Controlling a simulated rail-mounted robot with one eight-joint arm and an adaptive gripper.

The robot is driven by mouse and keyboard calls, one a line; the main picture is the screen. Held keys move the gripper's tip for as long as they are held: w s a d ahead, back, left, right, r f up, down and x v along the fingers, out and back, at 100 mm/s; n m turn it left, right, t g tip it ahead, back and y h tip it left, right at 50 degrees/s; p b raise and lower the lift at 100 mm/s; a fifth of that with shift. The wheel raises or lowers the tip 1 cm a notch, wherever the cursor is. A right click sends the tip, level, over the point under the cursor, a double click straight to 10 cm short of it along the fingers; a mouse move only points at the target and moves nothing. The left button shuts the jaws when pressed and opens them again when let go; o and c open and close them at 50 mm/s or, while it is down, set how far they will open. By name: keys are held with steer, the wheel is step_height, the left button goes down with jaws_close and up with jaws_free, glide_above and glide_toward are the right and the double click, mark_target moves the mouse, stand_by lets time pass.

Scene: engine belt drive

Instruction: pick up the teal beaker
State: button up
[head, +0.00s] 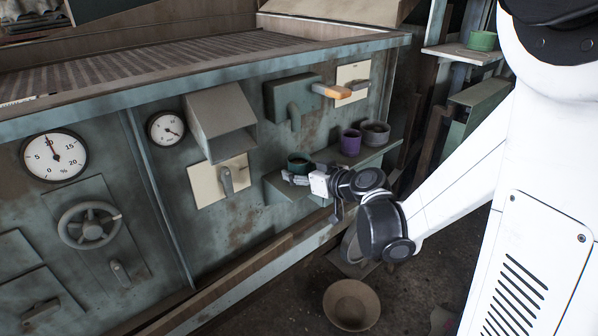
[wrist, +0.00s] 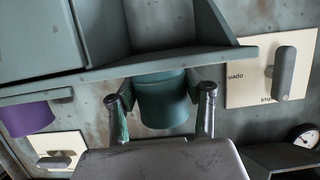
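The teal beaker (head: 299,164) stands on the narrow shelf on the front of the machine. It also shows in the wrist view (wrist: 164,98), where the picture appears upside down and the shelf edge (wrist: 215,58) lies above it. My gripper (head: 290,178) is at the beaker. In the wrist view its two fingers (wrist: 163,97) are spread, one on each side of the beaker. A gap shows between the beaker and each finger, so my gripper is open and not clamped on it.
A purple cup (head: 350,142) and a grey pot (head: 375,132) stand farther right on the shelf. An orange-ended handle (head: 332,91) juts out above. A lever panel (head: 221,180) is to the left. A green container (head: 482,40) sits on a separate shelf; a brown bowl (head: 351,304) lies on the floor.

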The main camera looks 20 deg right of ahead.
mark_target(293, 157)
steer(key=c, duration=0.6)
steer(key=shift+o, duration=0.2)
steer(key=shift+r+p, duration=0.3)
steer(key=shift+r, duration=0.2)
steer(key=r, duration=0.1)
steer(key=r+p, duration=0.1)
steer(key=r, duration=0.1)
steer(key=shift+s+d+p, duration=0.15)
steer(key=shift+s+p, duration=0.1)
steer(key=shift+p, duration=0.05)
steer(key=s+d+p, duration=0.1)
steer(key=s+d, duration=0.2)
steer(key=s, duration=0.5)
steer(key=s+d+p, duration=0.1)
steer(key=s+d, duration=0.2)
steer(key=s, duration=0.5)
steer(key=shift+d+f, duration=0.25)
steer(key=shift+d, duration=0.15)
